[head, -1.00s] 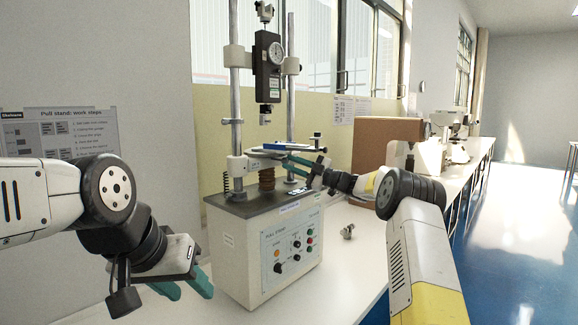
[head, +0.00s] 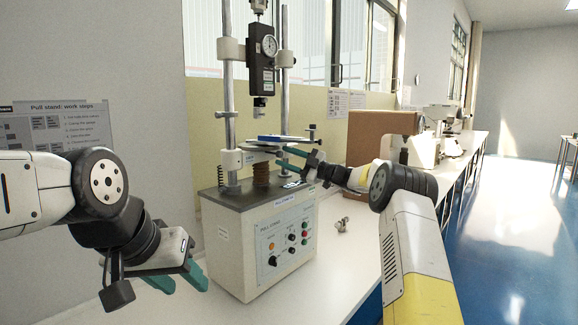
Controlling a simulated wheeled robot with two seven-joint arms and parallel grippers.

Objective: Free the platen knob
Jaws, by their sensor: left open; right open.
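The pull stand (head: 262,232) stands on the white bench, with a round platen (head: 258,147) above its dark top. A flat blue piece (head: 282,138) lies on the platen. A small dark-topped upright part (head: 312,130) at the platen's right edge looks like the knob, but it is too small to be sure. My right gripper (head: 288,160) is open, its teal fingers reaching left beside and slightly below the platen's right side. I cannot tell whether they touch anything. My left gripper (head: 180,279) is open and empty, low in front of the stand's left side.
A gauge (head: 263,58) hangs over the platen between two steel columns. A small metal fitting (head: 342,225) lies on the bench right of the stand. A cardboard box (head: 372,132) stands behind my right arm. A work-steps sign (head: 62,135) is on the left wall.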

